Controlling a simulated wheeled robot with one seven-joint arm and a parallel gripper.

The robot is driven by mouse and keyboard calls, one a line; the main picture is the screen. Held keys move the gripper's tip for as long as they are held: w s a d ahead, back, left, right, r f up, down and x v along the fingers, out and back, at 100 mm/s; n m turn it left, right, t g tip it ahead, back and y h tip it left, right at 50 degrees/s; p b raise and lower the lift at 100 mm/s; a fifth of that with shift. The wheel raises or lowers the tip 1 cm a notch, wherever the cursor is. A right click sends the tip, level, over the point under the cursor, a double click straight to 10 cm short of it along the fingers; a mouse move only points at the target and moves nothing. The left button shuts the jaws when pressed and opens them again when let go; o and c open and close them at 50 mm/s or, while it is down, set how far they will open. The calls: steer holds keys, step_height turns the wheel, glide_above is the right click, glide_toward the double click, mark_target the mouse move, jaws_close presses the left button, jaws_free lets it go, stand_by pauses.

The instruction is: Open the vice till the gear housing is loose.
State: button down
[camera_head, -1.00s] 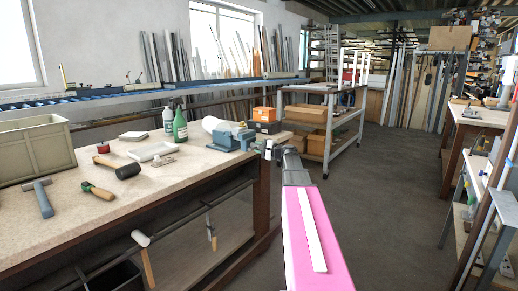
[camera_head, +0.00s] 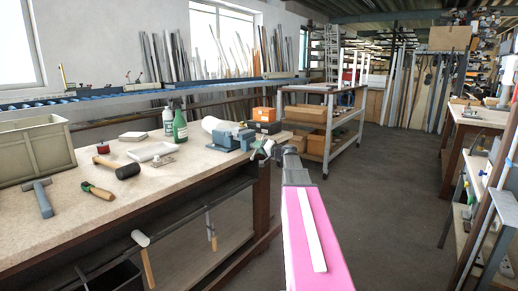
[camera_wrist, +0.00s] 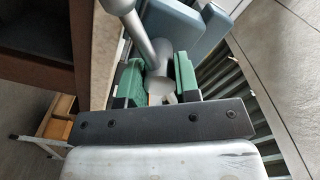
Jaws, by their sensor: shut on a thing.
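The blue-grey vice (camera_head: 232,139) stands on the bench near its right end. In the wrist view part of its blue body (camera_wrist: 178,22) shows at the top. Its grey metal handle bar (camera_wrist: 142,32), with a round end, runs slanting into the round screw head (camera_wrist: 166,62). My gripper (camera_head: 264,148) is at the handle on the vice's right side. In the wrist view its green-padded fingers (camera_wrist: 158,78) are shut on the handle at the screw head. I cannot make out the gear housing or the jaw gap clearly.
A shelf trolley (camera_head: 322,118) stands behind my arm. The floor (camera_head: 400,200) to the right is open.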

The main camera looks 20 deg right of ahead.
steer(key=shift+w+n, duration=0.1)
steer(key=shift+n, duration=0.4)
steer(key=c, duration=0.8)
jaws_free()
steer(key=shift+a, duration=0.1)
steer(key=shift+c, duration=0.2)
steer(key=v, duration=1.1)
steer(key=shift+w, duration=0.1)
